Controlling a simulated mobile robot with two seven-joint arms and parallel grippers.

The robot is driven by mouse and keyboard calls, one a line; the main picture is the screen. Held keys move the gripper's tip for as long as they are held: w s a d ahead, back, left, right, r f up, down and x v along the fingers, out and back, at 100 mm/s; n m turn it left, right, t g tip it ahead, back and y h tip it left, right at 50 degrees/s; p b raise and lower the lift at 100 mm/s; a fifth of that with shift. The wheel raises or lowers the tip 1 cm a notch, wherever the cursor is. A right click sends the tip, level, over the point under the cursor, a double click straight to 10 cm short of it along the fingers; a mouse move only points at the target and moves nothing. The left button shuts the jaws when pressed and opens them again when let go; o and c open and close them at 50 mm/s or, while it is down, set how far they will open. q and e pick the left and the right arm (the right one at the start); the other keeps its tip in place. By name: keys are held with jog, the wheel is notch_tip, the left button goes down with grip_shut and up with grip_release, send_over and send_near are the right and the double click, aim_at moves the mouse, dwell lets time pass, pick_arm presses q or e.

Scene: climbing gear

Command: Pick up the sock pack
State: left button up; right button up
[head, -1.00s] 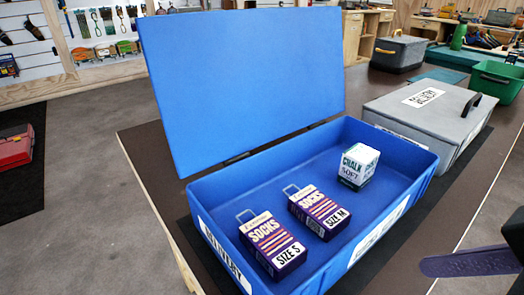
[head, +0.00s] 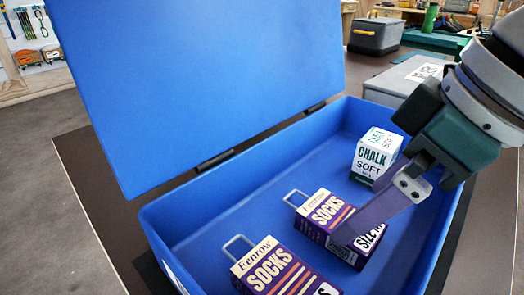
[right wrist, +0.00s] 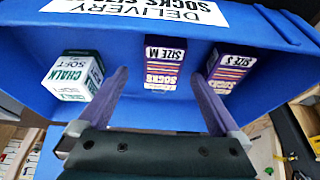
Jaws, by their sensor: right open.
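Two purple and cream sock packs with grey hanger loops lie in the open blue delivery box (head: 225,190). The size M sock pack (head: 318,211) is in the middle, and the size S sock pack (head: 272,265) is at the near left. My right gripper (head: 345,228) reaches in from the right over the size M pack, with one finger covering part of its front. In the right wrist view my open fingers (right wrist: 158,85) stand either side of the size M pack (right wrist: 163,72). The size S pack (right wrist: 231,70) is outside the right-hand finger. My left gripper is not in view.
A white chalk box (head: 376,155) stands close beside my right gripper in the blue box. The raised blue lid (head: 210,80) stands behind. A grey lidded case (head: 405,75) is at the back right. The box floor behind the packs is clear.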

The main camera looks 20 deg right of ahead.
aim_at(344, 219)
jog(key=x, duration=0.1)
jog(key=b+x, duration=0.1)
jog(key=x, duration=0.2)
jog(key=shift+a, duration=0.3)
jog(key=c, duration=1.4)
jog(key=shift+r, duration=0.2)
notch_tip(344, 219, up, 20)
jog(key=p, duration=0.8)
